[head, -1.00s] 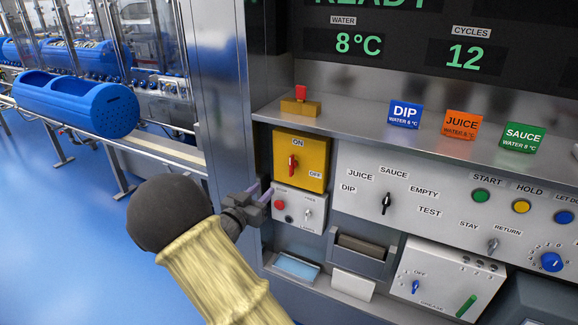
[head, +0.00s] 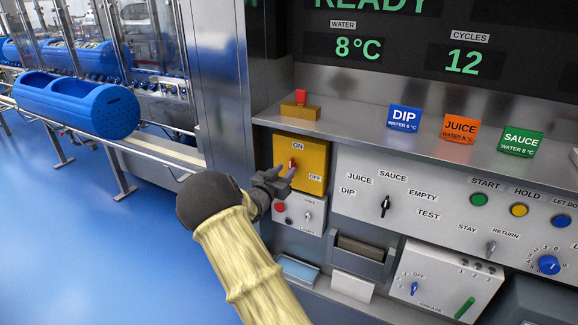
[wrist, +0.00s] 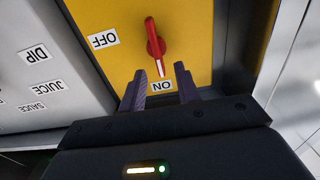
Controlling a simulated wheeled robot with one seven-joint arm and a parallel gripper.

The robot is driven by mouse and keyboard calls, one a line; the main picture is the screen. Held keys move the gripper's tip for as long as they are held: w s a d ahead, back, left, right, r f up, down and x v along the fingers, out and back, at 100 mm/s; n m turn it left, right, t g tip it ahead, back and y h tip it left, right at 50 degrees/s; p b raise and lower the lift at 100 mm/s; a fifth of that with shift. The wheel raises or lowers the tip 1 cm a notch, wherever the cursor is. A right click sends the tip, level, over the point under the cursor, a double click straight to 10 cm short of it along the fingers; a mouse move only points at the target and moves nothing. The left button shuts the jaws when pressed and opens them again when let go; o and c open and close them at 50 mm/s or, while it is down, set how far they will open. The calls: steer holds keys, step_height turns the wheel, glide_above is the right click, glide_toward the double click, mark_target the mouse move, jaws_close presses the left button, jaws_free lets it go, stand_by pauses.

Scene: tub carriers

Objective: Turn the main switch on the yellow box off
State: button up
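The yellow box (head: 313,155) is mounted on the machine front, with an ON label at its top and an OFF label at its lower right in the head view. Its red main switch (head: 292,162) is upright, pointing at ON. In the wrist view the box is upside down; the white line on the red switch (wrist: 156,45) points at the ON label (wrist: 162,86). My gripper (head: 282,172) is in front of the box. In the wrist view my gripper (wrist: 160,69) is open and empty, its fingertips either side of the switch's ON end. I cannot tell the remaining depth.
A grey box (head: 299,214) with a red button sits just below the yellow box. A shelf (head: 350,122) juts out above, with a red-topped brass block (head: 300,105) on it. A wide grey panel (head: 440,205) with knobs lies to the right. Open blue floor (head: 90,240) is at left.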

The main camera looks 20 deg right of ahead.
mark_target(290, 166)
steer(key=shift+x, duration=1.85)
steer(key=shift+c, duration=0.2)
jaws_close()
